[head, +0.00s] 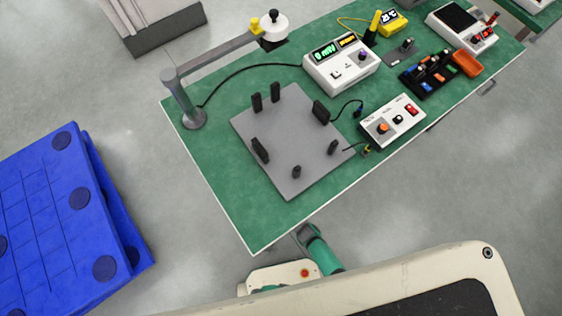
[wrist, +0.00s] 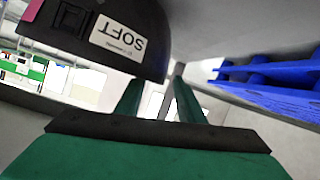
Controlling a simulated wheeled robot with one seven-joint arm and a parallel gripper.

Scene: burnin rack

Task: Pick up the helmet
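No helmet can be made out in the head view. In the wrist view a dark, curved object (wrist: 85,32) with an upside-down white label reading "SOFT" fills the upper left. I cannot tell whether it is the helmet or something else. My gripper (wrist: 160,88) shows in the wrist view with its two green fingers apart and nothing visible between them. The dark object lies just above and left of the fingers; I cannot tell whether they touch. In the head view a green part of my arm shows just off the table's front edge.
A green-topped bench (head: 220,180) holds a grey plate (head: 290,160) with black posts, a white meter box (head: 341,65), a switch box (head: 393,122) and a jointed stand (head: 190,117). Blue pallets (head: 50,210) lie at left. Floor between pallets and bench is clear.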

